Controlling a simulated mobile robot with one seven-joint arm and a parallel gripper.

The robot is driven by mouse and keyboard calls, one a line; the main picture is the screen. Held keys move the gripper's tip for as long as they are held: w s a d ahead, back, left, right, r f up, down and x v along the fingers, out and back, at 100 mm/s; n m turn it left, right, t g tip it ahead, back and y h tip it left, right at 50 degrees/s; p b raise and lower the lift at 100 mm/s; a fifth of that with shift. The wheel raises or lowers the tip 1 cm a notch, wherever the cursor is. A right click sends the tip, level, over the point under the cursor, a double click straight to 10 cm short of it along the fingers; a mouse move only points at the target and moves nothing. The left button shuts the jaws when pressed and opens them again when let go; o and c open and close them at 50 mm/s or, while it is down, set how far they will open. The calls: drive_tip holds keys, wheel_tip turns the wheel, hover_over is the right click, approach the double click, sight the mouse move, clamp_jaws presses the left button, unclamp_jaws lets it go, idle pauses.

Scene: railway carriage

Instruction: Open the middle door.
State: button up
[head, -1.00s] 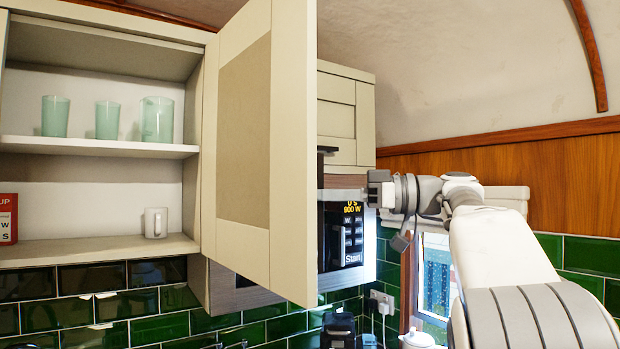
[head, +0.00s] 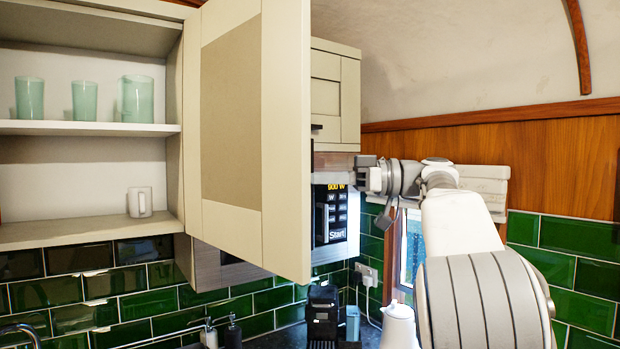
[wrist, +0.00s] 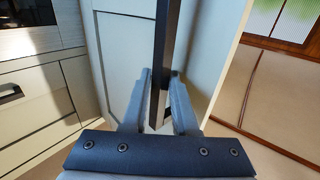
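The cream middle door (head: 235,120) of the wall cabinet stands swung out, its panelled inner face toward me in the head view. The cabinet interior (head: 75,177) to its left is exposed. My gripper, behind the door's free edge, is mostly hidden in the head view. In the wrist view my gripper (wrist: 160,100) has one finger on each side of a dark upright bar handle (wrist: 165,45) on a cream panelled door face. The fingers appear closed on the handle, with no clear gap.
Green glasses (head: 85,100) stand on the upper shelf; a white mug (head: 139,202) is below. A microwave (head: 331,215) and small cabinet (head: 335,92) sit behind the door. A black appliance (head: 322,314) and white jug (head: 398,325) stand on the counter below.

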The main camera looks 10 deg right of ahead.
drive_tip(key=shift+o, duration=1.1)
drive_tip(key=shift+a, duration=0.2)
drive_tip(key=shift+d, duration=0.15)
drive_tip(key=v, duration=1.7)
drive_tip(key=shift+d, duration=0.15)
